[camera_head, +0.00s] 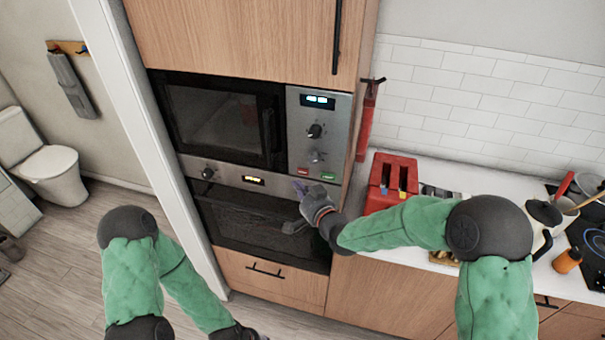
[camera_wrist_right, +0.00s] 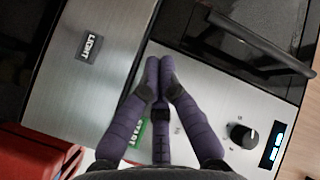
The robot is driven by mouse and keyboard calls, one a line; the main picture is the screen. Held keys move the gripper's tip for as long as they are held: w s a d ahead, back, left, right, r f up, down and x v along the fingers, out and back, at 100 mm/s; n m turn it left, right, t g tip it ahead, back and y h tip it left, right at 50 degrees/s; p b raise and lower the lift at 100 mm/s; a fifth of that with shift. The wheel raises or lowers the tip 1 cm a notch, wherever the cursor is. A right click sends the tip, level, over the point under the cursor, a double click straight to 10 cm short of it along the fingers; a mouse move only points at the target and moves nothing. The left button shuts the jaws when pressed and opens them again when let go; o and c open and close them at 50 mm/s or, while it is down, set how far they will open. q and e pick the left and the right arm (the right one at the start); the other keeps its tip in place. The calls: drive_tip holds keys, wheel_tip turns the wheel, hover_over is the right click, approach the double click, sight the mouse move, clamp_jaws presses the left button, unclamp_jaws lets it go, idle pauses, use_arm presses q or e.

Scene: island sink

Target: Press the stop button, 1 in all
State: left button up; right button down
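The red stop button (camera_head: 303,172) is at the bottom left of the microwave's control panel (camera_head: 320,113) in the head view. The green start button (camera_head: 327,177) is to its right; in the right wrist view it (camera_wrist_right: 137,132) is partly covered by my fingers. My right gripper (camera_head: 300,188) has its purple fingers just below the red button in the head view. In the right wrist view its fingertips (camera_wrist_right: 160,66) are together with nothing between them. The red button is hidden there, and contact cannot be told. My left gripper (camera_head: 262,336) barely shows at the bottom edge.
The oven (camera_head: 260,218) is below the microwave, with a LIGHT label (camera_wrist_right: 90,46) on its strip. A red toaster (camera_head: 391,182) stands on the counter at the right, close to my right forearm. The microwave door handle (camera_wrist_right: 262,44) is beside the panel.

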drive_tip(key=s, duration=0.2)
drive_tip(key=shift+s+a, duration=0.3)
drive_tip(key=shift+a, duration=0.1)
idle(0.5)
drive_tip(key=s+d+f+g+h+b, duration=0.1)
drive_tip(key=s+d+f+g+b, duration=0.15)
drive_tip(key=f, duration=0.75)
drive_tip(key=s+d+f+g+h+b, duration=0.15)
drive_tip(key=s+f, duration=0.25)
drive_tip(key=f, duration=0.6)
drive_tip(key=s+d+f+g+h+b, duration=0.1)
drive_tip(key=s+d+f+g+b, duration=0.25)
drive_tip(key=f, duration=0.65)
drive_tip(key=s+d+f+g+b, duration=0.2)
drive_tip(key=s+f+g+b, duration=0.3)
drive_tip(key=s+f, duration=1.3)
drive_tip(key=s+g, duration=0.1)
drive_tip(key=s, duration=0.2)
drive_tip(key=shift+s+g, duration=0.25)
drive_tip(key=shift+g, duration=0.1)
drive_tip(key=shift+d+f, duration=0.1)
